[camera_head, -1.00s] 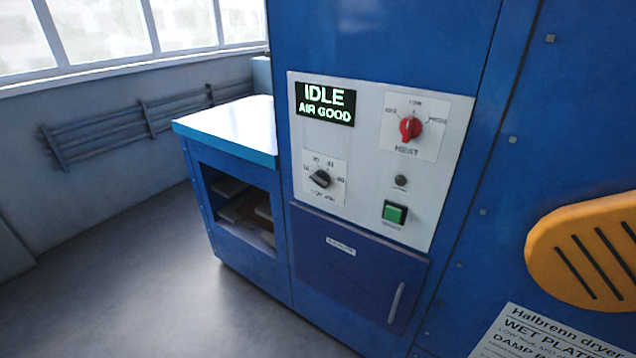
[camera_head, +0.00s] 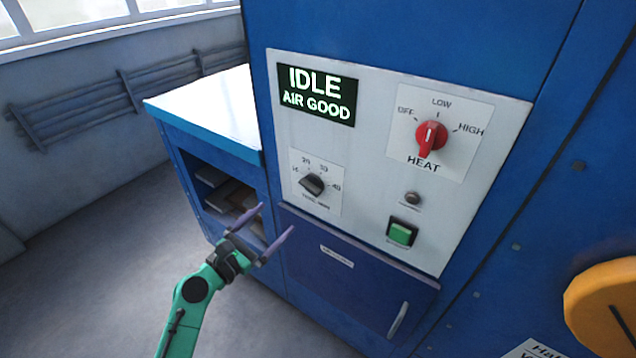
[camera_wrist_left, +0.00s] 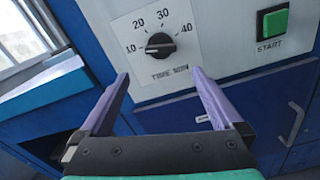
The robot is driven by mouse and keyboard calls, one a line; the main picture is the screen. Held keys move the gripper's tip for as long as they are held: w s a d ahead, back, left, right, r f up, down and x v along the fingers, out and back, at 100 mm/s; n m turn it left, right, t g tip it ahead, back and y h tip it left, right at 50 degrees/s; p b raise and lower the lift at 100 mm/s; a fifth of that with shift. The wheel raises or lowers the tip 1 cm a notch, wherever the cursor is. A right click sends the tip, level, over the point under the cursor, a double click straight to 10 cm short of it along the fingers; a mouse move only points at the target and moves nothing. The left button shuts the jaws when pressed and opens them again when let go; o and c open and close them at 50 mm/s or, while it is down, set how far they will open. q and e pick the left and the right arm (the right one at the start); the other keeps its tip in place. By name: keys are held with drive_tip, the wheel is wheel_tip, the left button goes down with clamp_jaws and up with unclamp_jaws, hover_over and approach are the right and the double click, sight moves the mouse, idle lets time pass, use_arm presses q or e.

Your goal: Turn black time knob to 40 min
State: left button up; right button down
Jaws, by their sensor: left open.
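The black time knob (camera_head: 313,184) sits on a white dial plate at the lower left of the grey control panel. In the left wrist view the knob (camera_wrist_left: 159,45) has marks 10, 20, 30 and 40 around it, and its pale pointer line seems to face left, toward 10. My left gripper (camera_head: 277,218) is open and empty, below and in front of the dial. In the left wrist view, its purple fingers (camera_wrist_left: 161,73) are spread just below the knob, apart from it. My right gripper is not in view.
The display (camera_head: 318,95) reads IDLE, AIR GOOD. A red heat knob (camera_head: 431,137) and a green start button (camera_head: 402,233) are on the same panel. A blue door (camera_head: 345,275) with a handle lies below. A white-topped side unit (camera_head: 210,110) stands at the left.

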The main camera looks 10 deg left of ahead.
use_arm(q)
drive_tip(key=p, duration=0.2)
approach(307, 190)
drive_tip(key=r, duration=0.1)
drive_tip(key=x, duration=0.9)
drive_tip(key=shift+f+p, duration=0.35)
drive_tip(key=shift+f, duration=0.05)
drive_tip(key=shift+w+d, duration=0.15)
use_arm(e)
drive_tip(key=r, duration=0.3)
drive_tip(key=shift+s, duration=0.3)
use_arm(q)
drive_tip(key=shift+c, duration=0.3)
drive_tip(key=c, duration=1.1)
